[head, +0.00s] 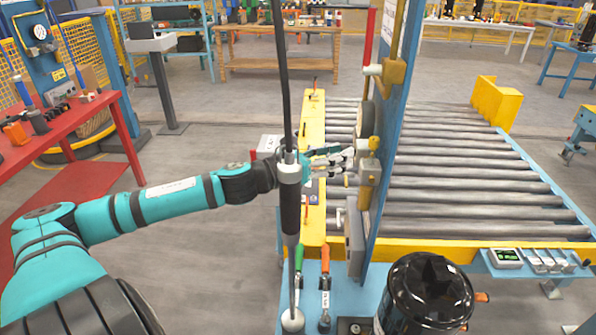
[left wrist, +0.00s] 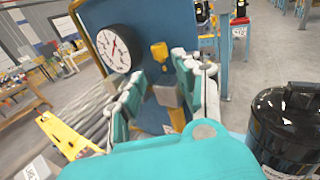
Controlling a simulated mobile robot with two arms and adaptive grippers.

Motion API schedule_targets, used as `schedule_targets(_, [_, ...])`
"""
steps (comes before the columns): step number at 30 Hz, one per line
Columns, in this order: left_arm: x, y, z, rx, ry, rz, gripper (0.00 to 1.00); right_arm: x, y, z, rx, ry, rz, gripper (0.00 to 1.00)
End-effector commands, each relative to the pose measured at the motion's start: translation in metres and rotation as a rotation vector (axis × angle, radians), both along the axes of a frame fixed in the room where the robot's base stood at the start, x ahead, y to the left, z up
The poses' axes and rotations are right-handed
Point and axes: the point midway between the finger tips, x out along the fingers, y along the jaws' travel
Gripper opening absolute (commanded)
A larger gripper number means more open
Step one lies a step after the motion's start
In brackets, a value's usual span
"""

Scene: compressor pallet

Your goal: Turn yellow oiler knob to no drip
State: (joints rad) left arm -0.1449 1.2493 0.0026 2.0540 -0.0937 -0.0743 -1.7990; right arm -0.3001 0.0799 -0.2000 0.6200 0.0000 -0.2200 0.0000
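The blue panel (head: 388,130) stands upright, seen nearly edge-on in the head view. In the left wrist view, a yellow knob (left wrist: 160,50) sits on the panel (left wrist: 112,14) beside a round white gauge (left wrist: 113,47), with a grey block (left wrist: 167,95) below it. A yellow fitting (head: 367,170) on the panel in the head view appears to be this knob. My left gripper (head: 335,160) reaches toward the panel. In the left wrist view its fingers (left wrist: 163,80) are spread, with the knob framed between and beyond them; contact is not visible. My right gripper is out of view.
A black hanging rod (head: 290,210) crosses in front of my left wrist. A roller conveyor (head: 470,190) lies behind the panel. A black drum (head: 425,290) stands at the panel's near side. Green (head: 298,257) and orange (head: 325,262) handles stand near the front. A red table (head: 60,130) is at left.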

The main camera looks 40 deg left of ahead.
Motion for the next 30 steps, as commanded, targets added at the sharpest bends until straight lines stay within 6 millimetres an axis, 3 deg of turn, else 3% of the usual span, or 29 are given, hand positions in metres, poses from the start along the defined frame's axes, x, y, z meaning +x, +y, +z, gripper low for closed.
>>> schedule_targets(9, [-0.026, 0.01, -0.002, -0.001, 0.005, -0.001, 0.33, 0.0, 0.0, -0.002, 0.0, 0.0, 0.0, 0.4])
schedule_targets(21, [-0.067, 0.027, 0.0, -0.003, 0.003, -0.001, 0.33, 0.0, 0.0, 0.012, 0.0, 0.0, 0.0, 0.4])
schedule_targets(30, [-0.082, 0.033, 0.001, -0.001, 0.001, -0.001, 0.33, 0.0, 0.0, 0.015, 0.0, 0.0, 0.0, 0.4])
